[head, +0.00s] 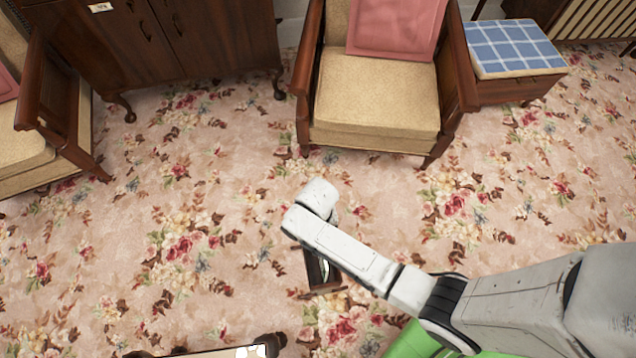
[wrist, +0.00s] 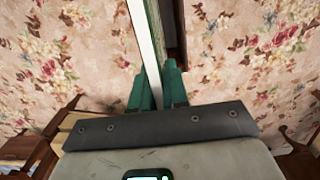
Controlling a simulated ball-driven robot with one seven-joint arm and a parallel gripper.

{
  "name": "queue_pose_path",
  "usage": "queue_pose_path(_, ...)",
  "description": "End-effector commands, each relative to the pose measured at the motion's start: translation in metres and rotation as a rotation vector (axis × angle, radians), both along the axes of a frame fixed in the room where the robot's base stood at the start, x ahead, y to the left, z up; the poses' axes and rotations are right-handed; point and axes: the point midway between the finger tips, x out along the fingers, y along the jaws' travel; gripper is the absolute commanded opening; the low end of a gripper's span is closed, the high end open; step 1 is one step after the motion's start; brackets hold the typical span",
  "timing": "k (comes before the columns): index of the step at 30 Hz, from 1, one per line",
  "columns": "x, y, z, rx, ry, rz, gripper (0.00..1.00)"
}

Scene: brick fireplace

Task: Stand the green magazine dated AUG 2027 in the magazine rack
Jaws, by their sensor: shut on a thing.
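My gripper (wrist: 157,76) shows in the wrist view with its two teal fingers shut on a thin upright thing. This is the magazine (wrist: 142,40), seen edge-on as a pale strip with a dark green side; its date cannot be read. Dark wood, apparently the magazine rack (wrist: 174,32), lies just right of the magazine in the wrist view. In the head view the small dark wooden rack (head: 318,272) stands on the carpet, partly hidden under my arm. My fingers and the magazine are hidden there. I cannot tell whether the magazine is inside the rack.
An armchair (head: 375,100) with a pink cushion stands beyond my arm. A stool with a blue checked top (head: 512,48) is right of it. A dark cabinet (head: 150,50) and another armchair (head: 25,155) are left. Furniture (head: 215,353) shows at the bottom edge. Carpet between is clear.

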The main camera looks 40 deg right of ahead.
Motion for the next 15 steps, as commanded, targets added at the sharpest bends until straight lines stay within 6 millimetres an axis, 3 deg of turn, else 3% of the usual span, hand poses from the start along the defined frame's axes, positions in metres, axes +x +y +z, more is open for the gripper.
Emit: queue_pose_path(15,0.001,0.000,-0.036,0.000,-0.001,0.000,0.00)
